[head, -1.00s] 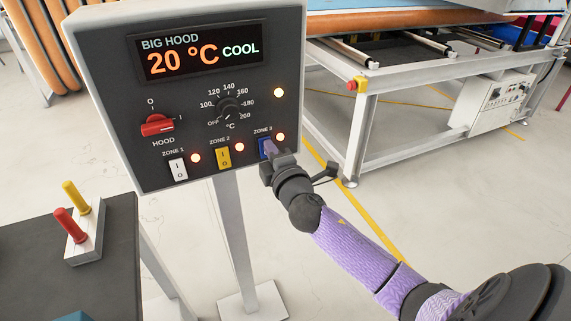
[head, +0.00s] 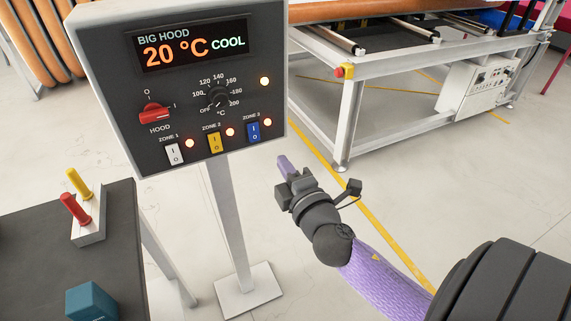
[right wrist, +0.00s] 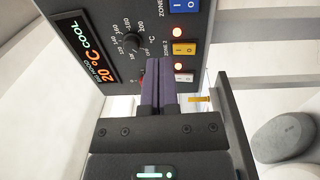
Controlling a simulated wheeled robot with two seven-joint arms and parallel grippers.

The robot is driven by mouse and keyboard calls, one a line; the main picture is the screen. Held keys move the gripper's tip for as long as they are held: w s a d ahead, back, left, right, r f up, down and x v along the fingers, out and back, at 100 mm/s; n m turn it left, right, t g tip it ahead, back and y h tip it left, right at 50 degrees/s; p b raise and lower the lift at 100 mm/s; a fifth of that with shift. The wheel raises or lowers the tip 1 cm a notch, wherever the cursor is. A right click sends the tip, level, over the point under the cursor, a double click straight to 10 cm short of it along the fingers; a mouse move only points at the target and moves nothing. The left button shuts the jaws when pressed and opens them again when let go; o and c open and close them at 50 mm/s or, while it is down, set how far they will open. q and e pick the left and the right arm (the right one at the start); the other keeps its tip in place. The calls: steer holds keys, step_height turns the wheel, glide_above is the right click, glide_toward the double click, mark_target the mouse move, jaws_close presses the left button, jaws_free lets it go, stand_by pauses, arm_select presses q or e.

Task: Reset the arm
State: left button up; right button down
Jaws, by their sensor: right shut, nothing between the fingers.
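My right gripper (head: 284,164) is below and to the right of the control panel (head: 100,95) in the head view, apart from it. Its purple fingers are shut together with nothing between them; they also show in the right wrist view (right wrist: 158,85). The panel display (head: 192,46) reads "BIG HOOD 20 °C COOL". The panel carries a red hood switch (head: 154,115), a round dial (head: 218,99), and white (head: 174,154), yellow (head: 214,143) and blue (head: 254,132) zone switches. Orange lamps beside them are lit. My left gripper is not in view.
A dark table (head: 115,245) at the lower left holds a block with red (head: 75,210) and yellow (head: 79,184) handles and a teal block (head: 91,301). The panel's post (head: 230,220) stands on a floor plate. A large framed machine (head: 350,125) stands behind. Floor right of the post is open.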

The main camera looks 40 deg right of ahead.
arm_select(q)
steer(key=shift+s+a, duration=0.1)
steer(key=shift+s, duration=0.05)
arm_select(e)
steer(key=shift+f, duration=0.1)
steer(key=s+f+m+g+y, duration=0.1)
steer(key=s+f+m+g, duration=0.25)
steer(key=f, duration=0.85)
steer(key=s+f+m+g, duration=0.2)
steer(key=s+f+g, duration=0.25)
steer(key=f, duration=0.85)
steer(key=s+a+f+m+g+y, duration=0.1)
steer(key=s+a+f+m+g, duration=0.1)
steer(key=s+f, duration=0.3)
steer(key=s+a+f+m+g+y, duration=0.1)
steer(key=s+a+f+m+g, duration=0.2)
steer(key=s, duration=1.1)
steer(key=s+a+f+m+g+y, duration=0.1)
steer(key=s+a+f+m+g, duration=0.1)
steer(key=s+f+g, duration=0.3)
steer(key=s+a+f, duration=0.1)
steer(key=s+f, duration=0.3)
steer(key=s, duration=0.1)
steer(key=shift+a+f, duration=0.2)
steer(key=shift+f, duration=0.05)
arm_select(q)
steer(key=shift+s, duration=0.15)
arm_select(e)
steer(key=shift+w, duration=0.1)
